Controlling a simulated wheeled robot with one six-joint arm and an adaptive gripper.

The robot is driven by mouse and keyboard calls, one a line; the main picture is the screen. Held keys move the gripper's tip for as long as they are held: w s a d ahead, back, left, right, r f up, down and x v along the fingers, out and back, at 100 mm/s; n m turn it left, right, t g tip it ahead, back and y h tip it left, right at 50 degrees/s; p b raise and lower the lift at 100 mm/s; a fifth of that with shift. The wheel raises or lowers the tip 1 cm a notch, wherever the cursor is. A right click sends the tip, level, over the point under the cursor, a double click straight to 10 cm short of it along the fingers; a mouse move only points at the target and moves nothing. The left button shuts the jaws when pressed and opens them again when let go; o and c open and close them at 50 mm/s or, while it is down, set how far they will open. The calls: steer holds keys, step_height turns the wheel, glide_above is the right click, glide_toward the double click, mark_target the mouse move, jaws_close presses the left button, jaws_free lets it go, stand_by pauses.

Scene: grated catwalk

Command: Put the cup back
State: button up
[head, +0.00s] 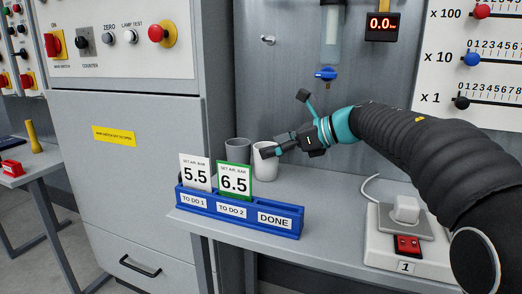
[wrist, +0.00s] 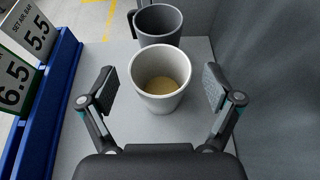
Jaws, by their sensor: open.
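A white cup (head: 265,161) stands upright on the grey bench, beside a dark grey cup (head: 237,151). In the wrist view the white cup (wrist: 158,84) holds a yellowish-brown content at its bottom. The dark grey cup (wrist: 158,22) stands just beyond it. My gripper (wrist: 160,88) is open, with one finger on each side of the white cup and a visible gap to both. In the head view my gripper (head: 272,148) is at the white cup's upper part and hides some of it.
A blue rack (head: 240,213) with cards 5.5 (head: 195,173) and 6.5 (head: 234,181) stands at the bench's front left. A white box with a red switch (head: 408,244) is at right. A blue valve (head: 326,73) hangs above. The back wall is close behind the cups.

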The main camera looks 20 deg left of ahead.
steer(key=shift+v, duration=1.6)
